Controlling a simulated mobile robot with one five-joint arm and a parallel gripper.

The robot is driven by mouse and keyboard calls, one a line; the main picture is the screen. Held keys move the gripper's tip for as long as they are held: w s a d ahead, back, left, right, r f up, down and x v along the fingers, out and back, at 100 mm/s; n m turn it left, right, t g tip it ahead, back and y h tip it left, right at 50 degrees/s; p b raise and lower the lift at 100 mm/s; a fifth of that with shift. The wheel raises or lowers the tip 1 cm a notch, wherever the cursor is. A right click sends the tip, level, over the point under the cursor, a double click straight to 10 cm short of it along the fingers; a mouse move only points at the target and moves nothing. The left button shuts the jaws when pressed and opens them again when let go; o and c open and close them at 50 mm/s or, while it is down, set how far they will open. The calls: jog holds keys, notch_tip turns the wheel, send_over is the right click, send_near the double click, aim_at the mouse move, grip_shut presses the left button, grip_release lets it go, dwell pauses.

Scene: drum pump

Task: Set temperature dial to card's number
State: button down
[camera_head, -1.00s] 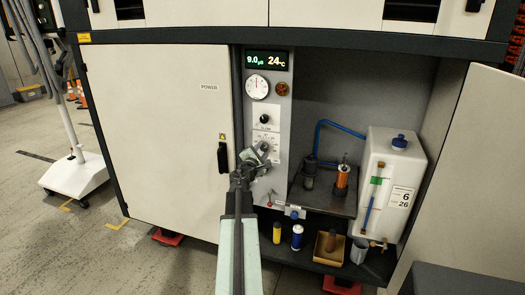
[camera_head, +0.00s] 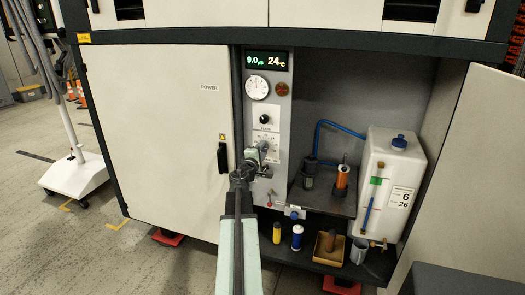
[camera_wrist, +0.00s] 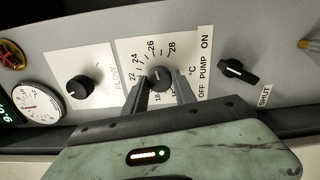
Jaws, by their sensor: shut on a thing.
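The temperature dial (camera_wrist: 159,78) is a dark knob on a white plate with numbers from about 18 to 28 and a °C mark. My gripper (camera_wrist: 160,84) is shut on it, one finger on each side. The knob's pointer is hard to make out. In the head view my gripper (camera_head: 263,150) is at the control panel (camera_head: 283,135) and hides most of the dial. The card (camera_head: 401,197) on the white tank shows 6 above 26. The display (camera_head: 266,61) reads 9.0 and 24 °C.
The flow knob (camera_wrist: 80,86) is beside the dial, and the pump switch (camera_wrist: 238,71) is on its other side. A round gauge (camera_head: 257,87) is higher on the panel. The white tank (camera_head: 376,165) stands right. An open door (camera_head: 465,165) bounds the right side.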

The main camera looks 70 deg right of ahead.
dwell(0.3)
jog(key=c, duration=1)
grip_release()
jog(key=shift+a, duration=0.1)
jog(key=a, duration=0.7)
jog(key=shift+s+a, duration=0.1)
jog(key=shift+a, duration=0.25)
